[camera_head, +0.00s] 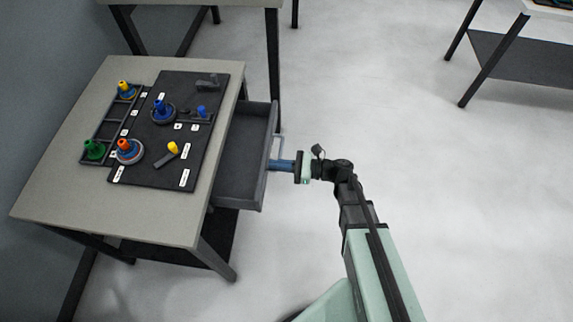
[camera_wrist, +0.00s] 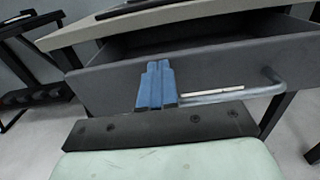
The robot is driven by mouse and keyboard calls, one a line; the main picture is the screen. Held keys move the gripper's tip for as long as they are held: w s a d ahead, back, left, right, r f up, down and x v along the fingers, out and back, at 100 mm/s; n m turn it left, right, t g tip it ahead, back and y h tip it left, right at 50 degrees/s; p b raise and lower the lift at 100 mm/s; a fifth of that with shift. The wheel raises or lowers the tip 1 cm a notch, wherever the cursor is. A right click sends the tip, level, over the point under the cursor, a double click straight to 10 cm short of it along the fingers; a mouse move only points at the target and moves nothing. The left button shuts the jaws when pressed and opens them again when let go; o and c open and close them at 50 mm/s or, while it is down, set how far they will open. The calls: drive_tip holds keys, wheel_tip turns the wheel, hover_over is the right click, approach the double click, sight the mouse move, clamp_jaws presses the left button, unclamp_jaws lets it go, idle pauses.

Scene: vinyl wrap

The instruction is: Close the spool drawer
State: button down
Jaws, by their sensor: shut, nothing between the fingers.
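The grey spool drawer (camera_head: 240,165) stands pulled out from the right side of the table (camera_head: 75,195) in the head view. In the wrist view its front panel (camera_wrist: 105,80) spans the picture, with a dark gap above it. A grey bar handle (camera_wrist: 255,90) is fixed to the panel, and it also shows in the head view (camera_head: 279,148). My gripper (camera_head: 271,165) has blue fingers, shut and empty, pointing at the drawer front beside the handle. In the wrist view the fingertips (camera_wrist: 157,66) overlap the panel at the handle's left end. I cannot tell whether they touch it.
A black mat (camera_head: 195,95) on the table holds blue, orange and yellow spools or pegs. A grey rack (camera_head: 105,130) with a green spool stands beside it. Other tables stand behind and at upper right. The floor (camera_head: 450,200) to the right is clear.

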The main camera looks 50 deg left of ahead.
drive_tip(key=shift+s+a, duration=0.2)
drive_tip(key=shift+a, duration=0.05)
hover_over(243, 172)
drive_tip(key=shift+s, duration=0.1)
idle(0.6)
